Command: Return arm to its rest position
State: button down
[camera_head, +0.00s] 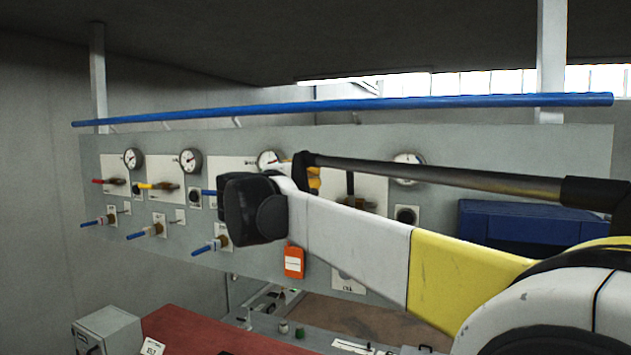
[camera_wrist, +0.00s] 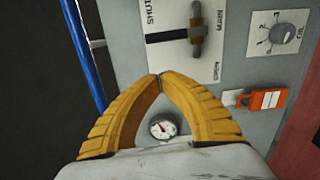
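My gripper shows in the wrist view (camera_wrist: 158,77) with its two yellow fingers bent inward and their tips meeting. It is shut, and nothing is held between the fingers. A grey panel lies beyond it, and a small gauge (camera_wrist: 162,129) shows through the gap between the fingers. In the head view my arm reaches from the lower right toward the panel's middle. Only a bit of yellow finger shows there, behind my dark wrist joint; the rest of the gripper is hidden.
The grey panel (camera_head: 140,215) carries gauges, valves and an orange tag (camera_head: 294,262). A blue pipe (camera_head: 400,103) runs along its top. A blue box (camera_head: 530,228) is partly behind my arm. A red tabletop (camera_head: 190,330) is below. A valve handle (camera_wrist: 175,35) is beyond the fingertips.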

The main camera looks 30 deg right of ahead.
jog(key=s+a+f+m+g+y+b, duration=0.15)
jog(key=s+f+b, duration=0.4)
jog(key=f, duration=0.65)
jog(key=s+a+f+m+y+b, duration=0.1)
jog(key=s+f+y+b, duration=0.4)
jog(key=f, duration=0.7)
jog(key=s+a+f+m+g+b, duration=0.1)
jog(key=s+f+b, duration=0.3)
jog(key=f+b, duration=0.55)
jog(key=s+a+f+m+y+b, duration=0.1)
jog(key=s+a+f+b, duration=0.3)
jog(key=f, duration=0.9)
jog(key=s+a+f+m+y+b, duration=0.2)
jog(key=s+a+f+y+b, duration=0.2)
jog(key=f, duration=1)
jog(key=s+a+f+m+y+b, duration=0.1)
jog(key=s+a+f+y+b, duration=0.2)
jog(key=f, duration=1.1)
jog(key=s+a+b, duration=0.3)
jog(key=s+b, duration=0.1)
jog(key=shift+s+g, duration=0.3)
jog(key=shift+g, duration=0.05)
